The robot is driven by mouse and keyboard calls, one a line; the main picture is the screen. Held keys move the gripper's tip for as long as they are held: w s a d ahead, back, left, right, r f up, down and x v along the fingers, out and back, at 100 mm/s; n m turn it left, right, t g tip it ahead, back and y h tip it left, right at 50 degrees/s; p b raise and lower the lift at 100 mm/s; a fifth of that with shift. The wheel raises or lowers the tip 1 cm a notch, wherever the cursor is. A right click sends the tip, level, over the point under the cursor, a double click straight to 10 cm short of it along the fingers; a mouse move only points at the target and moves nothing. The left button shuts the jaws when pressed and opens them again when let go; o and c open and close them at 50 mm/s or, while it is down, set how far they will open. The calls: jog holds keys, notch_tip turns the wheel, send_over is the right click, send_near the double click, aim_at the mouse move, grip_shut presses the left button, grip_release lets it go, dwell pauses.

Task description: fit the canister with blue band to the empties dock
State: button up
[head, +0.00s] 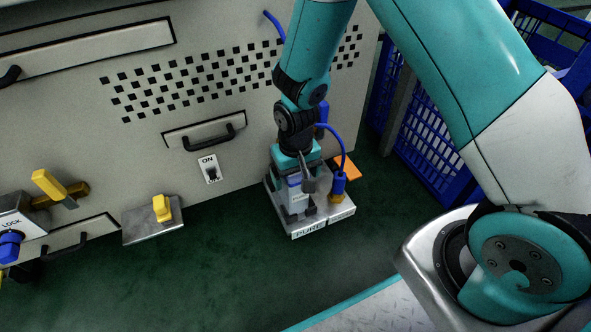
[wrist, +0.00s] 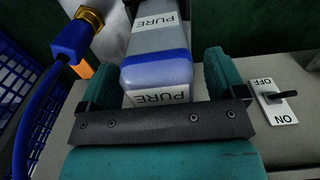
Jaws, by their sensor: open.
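The canister with blue band (wrist: 156,72), pale with a PURE label, sits between the two teal fingers of my gripper (wrist: 160,78) in the wrist view. The jaws are open around it. In the head view my gripper (head: 297,184) points down over the grey dock labelled PURE (head: 309,231), with the canister partly hidden by the gripper. The canister appears to stand in this dock; its base is hidden. I cannot make out a dock labelled for empties.
A blue hose with a brass fitting (head: 338,190) rises beside the canister on the right. An ON/OFF switch (head: 210,170) and drawer handle (head: 214,135) are on the cabinet. Green floor in front is clear.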

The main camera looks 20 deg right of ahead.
jog(key=c, duration=1.1)
jog(key=shift+r, duration=0.2)
jog(key=shift+r+p, duration=1.3)
jog(key=shift+p, duration=0.25)
jog(key=shift+r, duration=0.1)
jog(key=shift+r+p, duration=1.4)
jog(key=shift+p, duration=0.05)
